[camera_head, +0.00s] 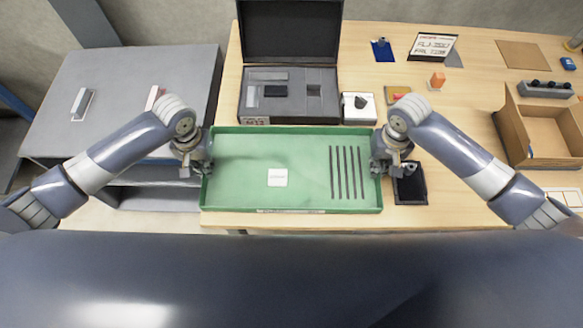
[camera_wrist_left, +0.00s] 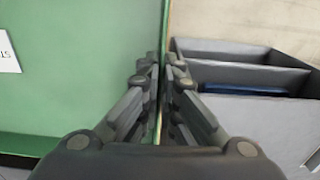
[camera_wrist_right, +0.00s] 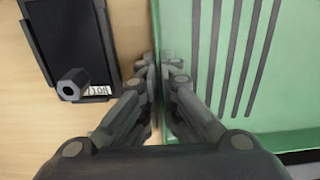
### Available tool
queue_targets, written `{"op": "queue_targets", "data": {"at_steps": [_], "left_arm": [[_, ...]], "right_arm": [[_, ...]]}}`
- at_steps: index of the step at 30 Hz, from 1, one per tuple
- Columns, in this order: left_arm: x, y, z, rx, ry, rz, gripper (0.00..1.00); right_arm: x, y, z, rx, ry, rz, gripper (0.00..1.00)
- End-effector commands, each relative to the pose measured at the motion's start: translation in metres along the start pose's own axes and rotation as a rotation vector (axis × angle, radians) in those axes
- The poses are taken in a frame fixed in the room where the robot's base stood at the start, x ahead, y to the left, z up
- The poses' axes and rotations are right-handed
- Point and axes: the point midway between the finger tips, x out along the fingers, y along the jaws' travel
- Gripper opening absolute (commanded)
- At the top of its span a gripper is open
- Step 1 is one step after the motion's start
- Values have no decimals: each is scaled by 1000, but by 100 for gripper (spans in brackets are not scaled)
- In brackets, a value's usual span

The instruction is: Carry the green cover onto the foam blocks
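The green cover (camera_head: 240,185) is a shallow rectangular tray shape with a low rim, a white label and several dark slots on its right part. It lies level along the table's front left; I cannot tell whether it touches the table. My left gripper (camera_head: 198,167) is shut on its left rim, with one finger on each side in the left wrist view (camera_wrist_left: 160,80). My right gripper (camera_head: 388,164) is shut likewise on its right rim, seen in the right wrist view (camera_wrist_right: 160,80).
An open black case (camera_head: 290,30) with a grey insert stands close behind the cover. A white box (camera_head: 358,108) is beside it. A black tray (camera_head: 411,187) lies right of the cover. A cardboard box (camera_head: 518,140) stands far right. A grey bench (camera_head: 130,75) is left.

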Motion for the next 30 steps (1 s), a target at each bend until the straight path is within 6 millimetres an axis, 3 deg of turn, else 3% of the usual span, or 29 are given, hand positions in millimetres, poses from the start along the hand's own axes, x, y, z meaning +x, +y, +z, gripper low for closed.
{"op": "queue_targets", "data": {"at_steps": [11,30], "left_arm": [[-9,0,-2,-1,4,1,0],[-52,0,-1,-1,3,0,0]], "right_arm": [[-9,0,-1,1,3,0,0],[-51,0,-1,1,2,1,0]]}}
